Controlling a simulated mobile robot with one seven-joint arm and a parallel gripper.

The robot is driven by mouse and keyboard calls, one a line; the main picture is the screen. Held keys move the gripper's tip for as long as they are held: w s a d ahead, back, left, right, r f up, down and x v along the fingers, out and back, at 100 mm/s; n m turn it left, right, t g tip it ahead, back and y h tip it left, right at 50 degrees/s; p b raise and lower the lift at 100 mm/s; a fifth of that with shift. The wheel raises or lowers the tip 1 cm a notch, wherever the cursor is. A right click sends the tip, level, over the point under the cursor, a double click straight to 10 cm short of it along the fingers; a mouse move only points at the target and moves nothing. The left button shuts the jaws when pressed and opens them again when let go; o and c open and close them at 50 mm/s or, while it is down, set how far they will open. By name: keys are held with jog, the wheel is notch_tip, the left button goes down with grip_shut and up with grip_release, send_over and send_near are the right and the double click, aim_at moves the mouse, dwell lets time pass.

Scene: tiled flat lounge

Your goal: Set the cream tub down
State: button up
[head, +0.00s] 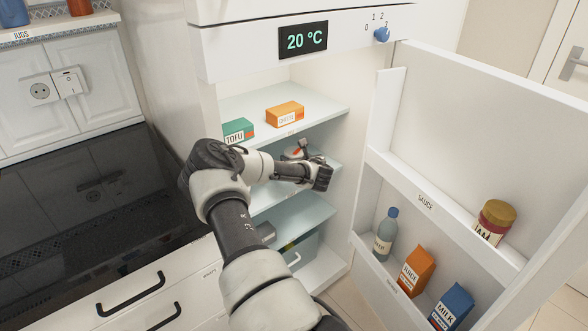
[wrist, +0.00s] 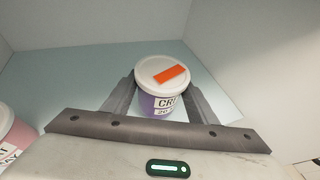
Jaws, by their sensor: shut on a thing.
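The cream tub (wrist: 162,78) has a white lid with an orange strip and a purple side with a white label starting "CR". In the wrist view it stands upright between the two fingers of my gripper (wrist: 161,98), which is shut on it. A pale glass-like shelf (wrist: 75,75) lies under and behind the tub; I cannot tell whether its base touches it. In the head view my gripper (head: 303,160) reaches into the open fridge at the middle shelf (head: 325,158), and my arm mostly hides the tub.
A pink tub (wrist: 12,138) stands left in the wrist view. On the upper shelf are a tofu box (head: 238,131) and an orange box (head: 285,114). The open door (head: 455,130) at the right holds a jar (head: 493,222), bottle (head: 386,234), juice (head: 415,271) and milk (head: 451,307).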

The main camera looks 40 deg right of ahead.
notch_tip(320, 180, down, 4)
jog(key=shift+r+b, duration=0.25)
jog(key=shift+b, duration=0.2)
jog(key=shift+w+f, duration=0.2)
jog(key=shift+f, duration=0.1)
jog(key=shift+r, duration=0.1)
jog(key=shift+f+b, duration=0.2)
jog(key=shift+b, duration=0.1)
jog(key=o, duration=1.3)
